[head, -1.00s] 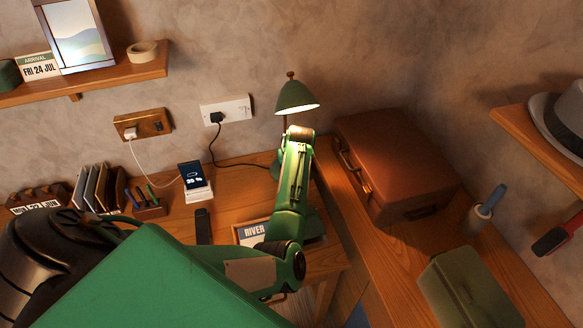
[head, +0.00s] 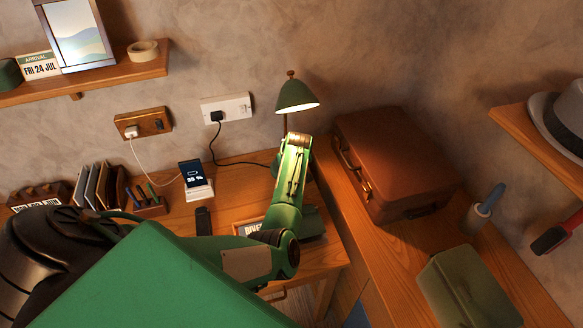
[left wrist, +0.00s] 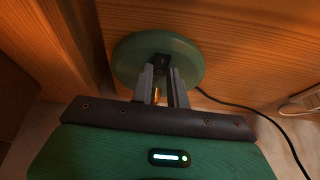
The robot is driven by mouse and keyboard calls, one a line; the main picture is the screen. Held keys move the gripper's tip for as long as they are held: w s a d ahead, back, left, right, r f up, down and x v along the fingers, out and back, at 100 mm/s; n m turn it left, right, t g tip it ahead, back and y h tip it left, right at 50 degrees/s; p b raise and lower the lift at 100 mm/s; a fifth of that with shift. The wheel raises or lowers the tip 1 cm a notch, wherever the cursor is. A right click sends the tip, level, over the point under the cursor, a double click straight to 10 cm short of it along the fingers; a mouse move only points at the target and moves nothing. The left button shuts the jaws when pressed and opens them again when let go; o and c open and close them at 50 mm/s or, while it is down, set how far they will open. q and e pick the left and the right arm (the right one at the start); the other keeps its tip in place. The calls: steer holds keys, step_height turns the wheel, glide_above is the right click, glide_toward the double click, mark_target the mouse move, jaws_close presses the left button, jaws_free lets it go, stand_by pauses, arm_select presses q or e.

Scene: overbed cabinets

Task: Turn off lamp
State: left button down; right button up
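The desk lamp (head: 297,95) stands at the back of the desk. Its green shade is lit and glows underneath. My left arm reaches to it and hides most of its stem and base; my left gripper is hidden in the head view. In the left wrist view, the lamp's round green base (left wrist: 190,58) is right ahead of my left gripper (left wrist: 161,72). The two grey fingers are apart, with a dark part and a small brass part of the lamp showing between them. I cannot tell whether they touch it. My right gripper is out of view.
A brown suitcase (head: 395,165) stands right of the lamp. A phone on a stand (head: 194,180) and a card holder (head: 100,187) are to the left. A black cord runs from the wall socket (head: 226,108) toward the lamp. A green box (head: 465,290) lies at lower right.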

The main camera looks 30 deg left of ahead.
arm_select(q)
steer(key=shift+w+a+r+g+h, duration=0.1)
steer(key=shift+w+a+g+h, duration=0.1)
steer(key=shift+g+h, duration=0.3)
steer(key=shift+a+g+h, duration=0.1)
steer(key=shift+g+h, duration=0.3)
steer(key=shift+h, duration=0.2)
steer(key=c, duration=1.4)
jaws_free()
steer(key=shift+o, duration=0.2)
